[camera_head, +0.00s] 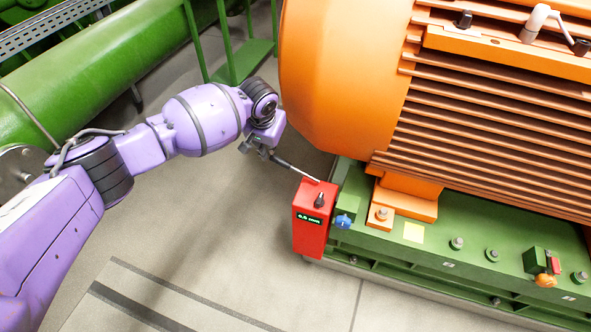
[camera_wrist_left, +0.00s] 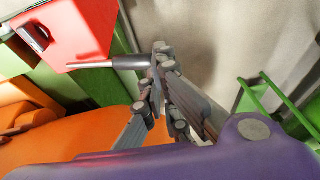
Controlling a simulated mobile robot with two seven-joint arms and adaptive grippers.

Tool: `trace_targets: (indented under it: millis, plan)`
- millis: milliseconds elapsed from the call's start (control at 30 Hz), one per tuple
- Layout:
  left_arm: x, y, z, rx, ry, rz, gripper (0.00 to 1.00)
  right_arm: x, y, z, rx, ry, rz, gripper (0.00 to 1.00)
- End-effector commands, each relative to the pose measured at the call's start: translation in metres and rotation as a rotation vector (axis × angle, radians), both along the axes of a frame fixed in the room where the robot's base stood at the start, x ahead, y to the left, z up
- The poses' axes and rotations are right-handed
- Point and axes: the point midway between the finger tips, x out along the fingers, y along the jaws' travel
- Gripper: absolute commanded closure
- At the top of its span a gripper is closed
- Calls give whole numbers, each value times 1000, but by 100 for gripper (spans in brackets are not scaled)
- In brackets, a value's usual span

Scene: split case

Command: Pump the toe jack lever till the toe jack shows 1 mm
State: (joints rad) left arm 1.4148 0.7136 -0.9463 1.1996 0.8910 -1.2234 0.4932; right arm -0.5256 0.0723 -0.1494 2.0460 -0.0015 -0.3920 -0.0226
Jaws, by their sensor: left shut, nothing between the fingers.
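The toe jack (camera_head: 309,232) is a red box at the corner of the green base frame. In the left wrist view the red jack (camera_wrist_left: 84,28) is at upper left, and the lever's dark grip (camera_wrist_left: 128,62) ends at the fingers of my left gripper (camera_wrist_left: 152,82). The gripper is shut with nothing held; I cannot tell whether it touches the lever. My right gripper is out of view.
A large orange motor (camera_head: 335,75) stands on the green base frame (camera_head: 455,268) right of the jack. A blue knob (camera_head: 343,221) sits beside the jack. Green pipework (camera_head: 110,65) is at the back left. The floor left of the jack is clear.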

Motion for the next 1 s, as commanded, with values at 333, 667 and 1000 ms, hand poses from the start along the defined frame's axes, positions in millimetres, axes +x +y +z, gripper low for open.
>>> trace_targets:
  millis: [333, 667, 1000]
  plan:
    - [1, 1, -9, -1, -4, 0, 100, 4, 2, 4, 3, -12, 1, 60]
    - [1, 1, -16, -2, -2, 0, 100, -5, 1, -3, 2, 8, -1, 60]
    - [2, 2, -31, -2, -3, -1, 100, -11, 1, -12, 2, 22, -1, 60]
